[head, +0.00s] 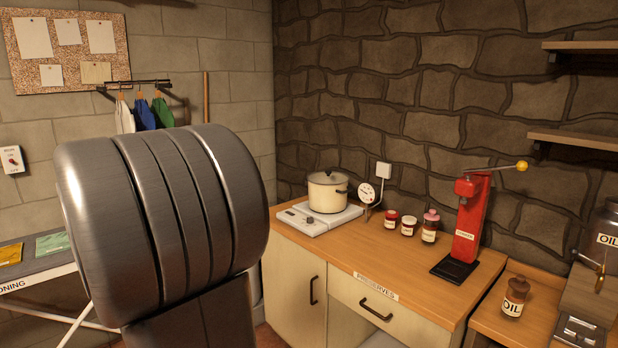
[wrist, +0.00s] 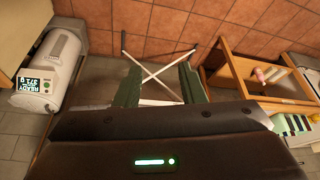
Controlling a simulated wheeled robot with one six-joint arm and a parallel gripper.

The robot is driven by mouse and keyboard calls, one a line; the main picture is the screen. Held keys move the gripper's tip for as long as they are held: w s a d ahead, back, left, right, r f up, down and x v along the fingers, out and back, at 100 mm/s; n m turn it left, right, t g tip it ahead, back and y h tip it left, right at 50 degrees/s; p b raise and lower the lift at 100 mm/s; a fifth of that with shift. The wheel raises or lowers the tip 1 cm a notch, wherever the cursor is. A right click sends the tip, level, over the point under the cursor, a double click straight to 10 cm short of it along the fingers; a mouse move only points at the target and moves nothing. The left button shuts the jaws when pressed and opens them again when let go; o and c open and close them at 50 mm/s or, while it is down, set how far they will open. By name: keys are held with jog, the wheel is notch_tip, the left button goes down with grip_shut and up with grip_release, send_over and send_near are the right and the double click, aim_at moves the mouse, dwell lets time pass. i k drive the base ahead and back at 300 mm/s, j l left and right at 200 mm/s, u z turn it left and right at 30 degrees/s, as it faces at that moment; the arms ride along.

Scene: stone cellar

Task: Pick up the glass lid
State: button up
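The glass lid (head: 328,174) sits on the cream pot (head: 327,196), with a dark knob on top. The pot stands on a white hotplate (head: 318,218) at the left end of the wooden counter. Neither lid nor pot shows in the wrist view. My gripper (wrist: 160,78) shows in the wrist view as two greenish fingers set apart, with nothing between them but floor and white crossed legs beyond. It is away from the lid and is not seen in the head view.
A gauge (head: 367,193), several jars (head: 408,226) and a red lever press (head: 469,225) stand right of the pot on the counter (head: 350,250). A wall box (head: 383,170) is behind. Shelves (head: 575,140) jut out at right. My grey arm link fills the left middle of the head view.

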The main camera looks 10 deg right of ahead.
aim_at(327, 176)
jog(key=i+z, duration=0.15)
jog(key=z, duration=0.35)
jog(key=i+z, duration=0.2)
jog(key=z, duration=0.3)
jog(key=i+j+z, duration=0.15)
jog(key=z, duration=0.35)
jog(key=i+j+z, duration=0.2)
jog(key=i+j, duration=0.2)
jog(key=j, duration=0.2)
jog(key=i+j+z, duration=0.2)
jog(key=i+j, duration=0.2)
jog(key=j, duration=0.25)
jog(key=i+j+z, duration=0.1)
jog(key=j, duration=0.2)
jog(key=i+j+z, duration=0.1)
jog(key=j, duration=0.3)
jog(key=i+j+z, duration=0.1)
jog(key=i+j, duration=0.25)
jog(key=j, duration=0.2)
jog(key=i+j, duration=0.1)
jog(key=j, duration=0.2)
